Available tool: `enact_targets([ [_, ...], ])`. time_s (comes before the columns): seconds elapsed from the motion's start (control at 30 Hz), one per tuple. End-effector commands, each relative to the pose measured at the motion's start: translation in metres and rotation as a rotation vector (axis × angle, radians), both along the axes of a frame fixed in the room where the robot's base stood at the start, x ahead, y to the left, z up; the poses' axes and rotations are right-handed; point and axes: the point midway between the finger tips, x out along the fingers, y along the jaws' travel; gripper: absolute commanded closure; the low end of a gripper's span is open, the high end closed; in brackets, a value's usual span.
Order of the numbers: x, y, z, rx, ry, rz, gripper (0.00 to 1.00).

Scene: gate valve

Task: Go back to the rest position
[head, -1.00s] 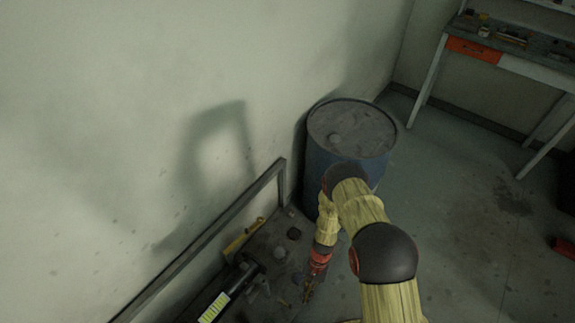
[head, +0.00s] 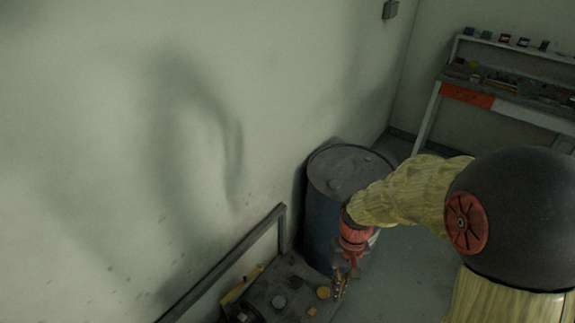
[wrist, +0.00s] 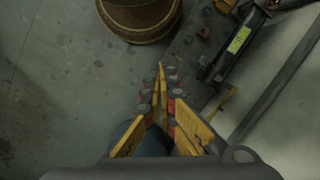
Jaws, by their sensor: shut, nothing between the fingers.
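My gripper (head: 340,287) hangs from my raised arm in the head view, in front of the blue drum (head: 322,225) and over the end of a dark bench-like surface (head: 268,290). In the wrist view my gripper's yellow fingers (wrist: 160,72) meet at their tips, shut and empty. The fingers appear clear of everything below, with grey floor under them. No gate valve can be made out for certain.
A metal rail (head: 230,258) runs along the wall beside the dark surface. A workbench (head: 500,105) with an orange drawer stands at the back right. In the wrist view, a round brownish object (wrist: 140,18) and a black cylinder with a yellow label (wrist: 232,48) lie ahead.

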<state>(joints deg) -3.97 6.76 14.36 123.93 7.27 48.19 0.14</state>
Motion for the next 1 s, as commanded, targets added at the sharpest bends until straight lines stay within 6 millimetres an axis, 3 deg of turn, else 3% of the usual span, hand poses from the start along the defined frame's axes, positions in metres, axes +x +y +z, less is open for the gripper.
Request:
enact_targets([
  [0.1,-0.014,-0.010,0.042,-0.013,-0.076,0.021,1.00],
  [0.4,-0.052,-0.033,0.125,-0.053,-0.286,0.050,1.00],
  [0.8,-0.083,-0.047,0.220,-0.079,-0.636,0.026,1.00],
  [1.0,-0.088,-0.049,0.244,-0.081,-0.719,0.014,1.00],
])
